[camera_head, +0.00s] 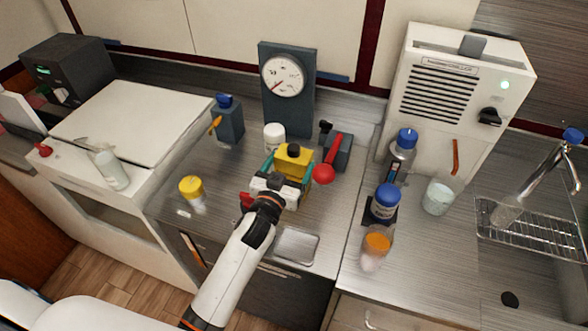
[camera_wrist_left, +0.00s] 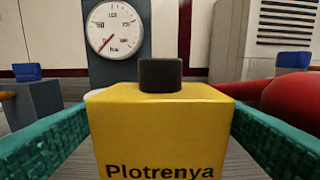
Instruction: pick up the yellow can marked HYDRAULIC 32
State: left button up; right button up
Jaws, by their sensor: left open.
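A yellow block-shaped can (camera_head: 294,158) with a black cap stands on the metal counter in front of the gauge. In the left wrist view the yellow can (camera_wrist_left: 165,122) fills the middle, and its visible face reads "Plotrenya". I see no HYDRAULIC 32 marking; the lower part of that face is cut off. My left gripper (camera_head: 286,170) is open, its teal fingers on either side of the can. In the left wrist view a gap shows beside the can at the right finger; contact on the left is unclear. My right gripper is not in view.
A red-knobbed lever (camera_head: 323,173) stands close right of the can. A white-capped container (camera_head: 274,134) is behind it, before the gauge (camera_head: 283,76). A yellow-lidded jar (camera_head: 191,187) stands left. A shallow tray (camera_head: 296,246) lies in front. Blue-lidded jar (camera_head: 385,202) stands right.

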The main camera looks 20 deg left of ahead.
pick_arm(q)
jog(key=w, duration=0.2)
jog(key=w+p, duration=0.1)
jog(key=w, duration=0.2)
jog(key=shift+d+f, duration=0.15)
jog(key=shift+s, duration=0.1)
jog(key=shift+c, duration=0.2)
jog(key=c, duration=0.9)
jog(key=shift+c, duration=1.3)
jog(key=shift+r, duration=0.25)
